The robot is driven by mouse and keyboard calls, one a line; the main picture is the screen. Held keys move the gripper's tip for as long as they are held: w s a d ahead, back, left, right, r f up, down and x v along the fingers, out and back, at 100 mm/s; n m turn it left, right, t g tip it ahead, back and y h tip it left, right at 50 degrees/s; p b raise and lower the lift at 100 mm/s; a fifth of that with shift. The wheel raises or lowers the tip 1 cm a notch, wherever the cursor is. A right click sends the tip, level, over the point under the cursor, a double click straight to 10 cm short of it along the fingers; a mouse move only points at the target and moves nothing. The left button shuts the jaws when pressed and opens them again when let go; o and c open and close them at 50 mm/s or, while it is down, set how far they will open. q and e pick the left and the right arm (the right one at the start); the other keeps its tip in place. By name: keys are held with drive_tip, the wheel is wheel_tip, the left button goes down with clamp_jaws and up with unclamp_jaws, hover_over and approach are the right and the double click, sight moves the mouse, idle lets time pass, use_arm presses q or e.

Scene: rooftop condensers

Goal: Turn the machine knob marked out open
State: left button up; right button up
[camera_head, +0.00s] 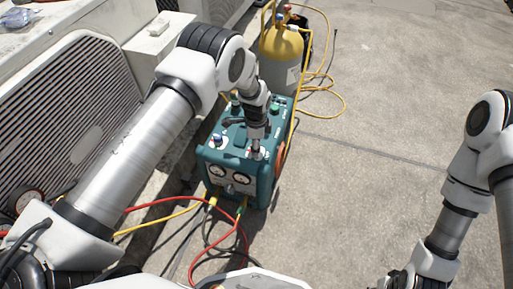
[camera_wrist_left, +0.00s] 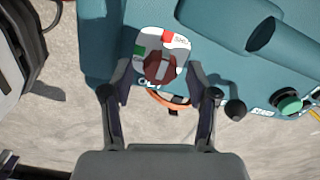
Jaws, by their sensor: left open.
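The teal machine (camera_head: 232,188) stands on the concrete with gauges on its front and knobs on top. In the left wrist view a dark red knob (camera_wrist_left: 160,68) sits on a pale plate (camera_wrist_left: 143,44) with a green and a red patch. Lettering by the knob is partly hidden, and I cannot read it fully. My left gripper (camera_wrist_left: 159,76) is open, with one finger on each side of this knob. I cannot tell whether they touch it. In the head view the left gripper (camera_head: 257,150) is over the machine's front right top corner. My right gripper is outside the frame.
Red and yellow hoses (camera_head: 190,202) run from the machine's front. A yellow-topped cylinder (camera_head: 281,48) stands behind, and a condenser (camera_head: 75,95) is at left. Open concrete lies right.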

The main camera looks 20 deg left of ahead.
use_arm(q)
drive_tip(key=shift+f, duration=0.1)
drive_tip(key=shift+c, duration=0.3)
clamp_jaws()
